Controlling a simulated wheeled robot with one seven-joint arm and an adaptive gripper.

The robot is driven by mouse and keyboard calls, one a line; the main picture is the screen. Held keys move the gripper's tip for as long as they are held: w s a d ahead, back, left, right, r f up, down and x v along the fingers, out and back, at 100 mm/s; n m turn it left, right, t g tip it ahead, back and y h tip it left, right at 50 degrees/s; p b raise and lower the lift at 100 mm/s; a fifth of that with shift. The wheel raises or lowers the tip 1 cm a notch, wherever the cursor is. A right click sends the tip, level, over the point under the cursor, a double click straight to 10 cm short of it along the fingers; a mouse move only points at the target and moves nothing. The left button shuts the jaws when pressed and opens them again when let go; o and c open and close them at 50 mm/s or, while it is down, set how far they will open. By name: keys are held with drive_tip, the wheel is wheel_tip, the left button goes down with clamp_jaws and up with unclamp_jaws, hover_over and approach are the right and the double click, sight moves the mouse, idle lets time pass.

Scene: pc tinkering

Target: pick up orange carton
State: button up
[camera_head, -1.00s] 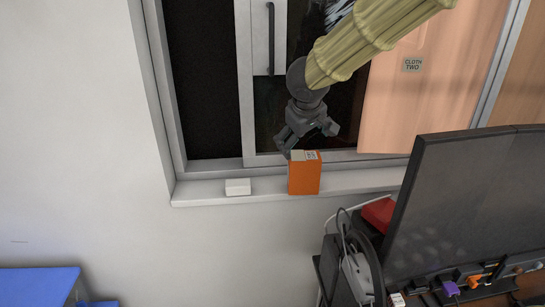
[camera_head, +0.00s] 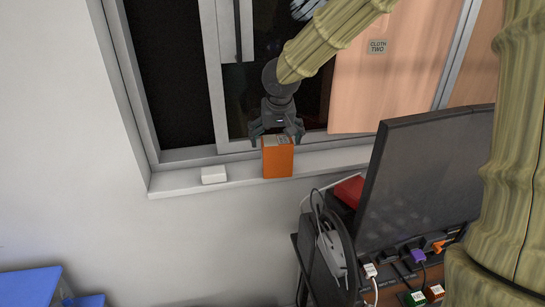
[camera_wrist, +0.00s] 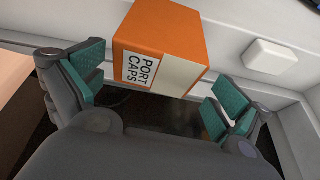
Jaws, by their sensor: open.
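The orange carton (camera_head: 278,160) stands upright on the window sill. In the wrist view my gripper (camera_wrist: 158,93) is open, with one green-padded finger toward each side of the carton.
A small white box (camera_head: 214,174) sits on the window sill (camera_head: 240,176) left of the carton. The window frame and glass stand close behind. A dark monitor (camera_head: 425,175), a red item (camera_head: 349,190) and cables are at right.

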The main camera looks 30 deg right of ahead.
drive_tip(key=shift+p+x, duration=0.95)
drive_tip(key=shift+x, duration=1.65)
drive_tip(key=shift+s+d, duration=0.15)
drive_tip(key=shift+d, duration=0.05)
drive_tip(key=shift+c, duration=0.2)
drive_tip(key=shift+s, duration=0.1)
drive_tip(key=c, duration=0.9)
drive_tip(key=shift+o, duration=0.2)
